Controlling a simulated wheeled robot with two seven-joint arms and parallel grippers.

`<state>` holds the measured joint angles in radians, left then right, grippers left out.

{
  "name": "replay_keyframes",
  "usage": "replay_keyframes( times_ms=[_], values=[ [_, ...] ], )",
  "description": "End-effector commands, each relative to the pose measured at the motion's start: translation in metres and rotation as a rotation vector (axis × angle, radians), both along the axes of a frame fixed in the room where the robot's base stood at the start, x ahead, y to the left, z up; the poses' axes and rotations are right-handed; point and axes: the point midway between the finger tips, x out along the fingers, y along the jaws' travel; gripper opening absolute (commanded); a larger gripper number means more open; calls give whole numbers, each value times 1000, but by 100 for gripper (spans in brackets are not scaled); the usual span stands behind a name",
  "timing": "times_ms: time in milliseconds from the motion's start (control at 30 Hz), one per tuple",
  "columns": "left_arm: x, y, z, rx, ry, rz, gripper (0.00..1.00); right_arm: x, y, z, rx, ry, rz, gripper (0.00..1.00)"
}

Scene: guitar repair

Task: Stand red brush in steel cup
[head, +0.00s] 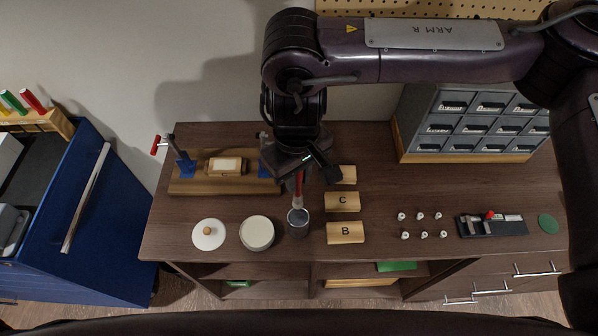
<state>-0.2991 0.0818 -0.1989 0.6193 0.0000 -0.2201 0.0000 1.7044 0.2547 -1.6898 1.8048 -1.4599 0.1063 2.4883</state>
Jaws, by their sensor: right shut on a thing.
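My right gripper (306,168) is over the bench, pointing down, shut on the red brush (299,190). The brush hangs close to upright, with its lower end at the mouth of the steel cup (298,226). I cannot tell how far the brush reaches into the cup. The top of the brush is hidden by my gripper. The cup stands upright on the bench, right of a pale round container. My left gripper is not in view.
A white lid (208,234) and a round container (257,233) stand left of the cup. Wooden blocks (345,233) marked B and C lie to its right. A wooden fixture (223,184) is behind left. Small white knobs (422,216) and a drawer cabinet (470,118) are farther right.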

Motion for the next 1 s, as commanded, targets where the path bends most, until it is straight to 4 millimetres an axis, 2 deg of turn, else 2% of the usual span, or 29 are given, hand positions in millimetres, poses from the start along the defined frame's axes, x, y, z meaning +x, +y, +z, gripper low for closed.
replay_keyframes(
  times_ms=[33,467,1000],
  values=[
    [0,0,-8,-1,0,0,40,0,0,-9,0,0,-1,0],
    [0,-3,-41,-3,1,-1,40,0,0,-43,0,0,-1,0],
    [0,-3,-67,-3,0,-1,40,0,0,-85,0,1,-1,0]
  ],
)
